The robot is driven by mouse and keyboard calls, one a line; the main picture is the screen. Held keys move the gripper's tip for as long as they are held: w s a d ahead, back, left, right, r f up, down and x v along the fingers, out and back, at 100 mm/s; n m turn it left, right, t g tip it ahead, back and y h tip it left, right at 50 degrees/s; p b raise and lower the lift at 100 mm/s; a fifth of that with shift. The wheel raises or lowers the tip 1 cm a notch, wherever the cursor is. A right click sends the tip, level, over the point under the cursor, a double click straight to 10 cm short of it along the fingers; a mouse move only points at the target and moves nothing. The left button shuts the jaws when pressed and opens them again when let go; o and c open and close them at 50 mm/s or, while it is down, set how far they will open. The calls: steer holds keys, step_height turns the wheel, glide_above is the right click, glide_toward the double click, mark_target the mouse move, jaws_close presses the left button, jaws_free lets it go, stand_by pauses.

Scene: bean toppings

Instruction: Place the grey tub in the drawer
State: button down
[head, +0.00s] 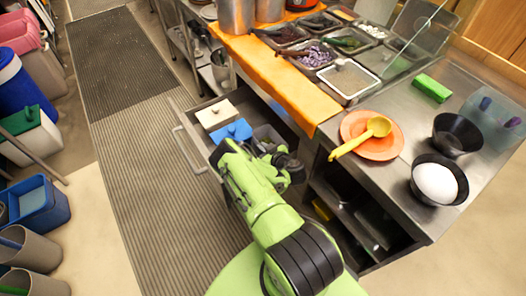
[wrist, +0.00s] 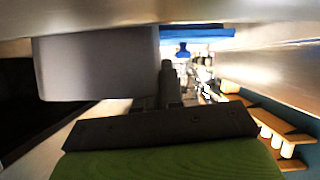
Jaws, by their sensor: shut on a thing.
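The drawer (head: 186,146) is pulled out from under the steel counter, below the orange cloth. A grey tub (head: 266,133) shows at the drawer's right end, partly hidden behind my gripper (head: 284,160). In the wrist view, a smooth pale grey body, which looks like the tub (wrist: 95,65), fills the upper left beside the dark fingers (wrist: 170,85). My gripper is shut on the grey tub, though the finger contact is mostly hidden. I cannot tell whether the tub touches the drawer floor.
A white-lidded tub (head: 215,114) and a blue-lidded tub (head: 231,131) sit in the drawer left of my gripper. The counter above holds an orange plate (head: 395,148) with a yellow ladle (head: 360,138) and black bowls. Open shelves (head: 350,205) lie at right below.

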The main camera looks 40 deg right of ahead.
steer(key=shift+f, duration=0.2)
steer(key=shift+f, duration=0.55)
steer(key=c, duration=1.3)
jaws_free()
steer(key=shift+r, duration=0.1)
steer(key=shift+r, duration=0.65)
steer(key=p+v, duration=1.1)
steer(key=v, duration=0.1)
steer(key=shift+f, duration=0.1)
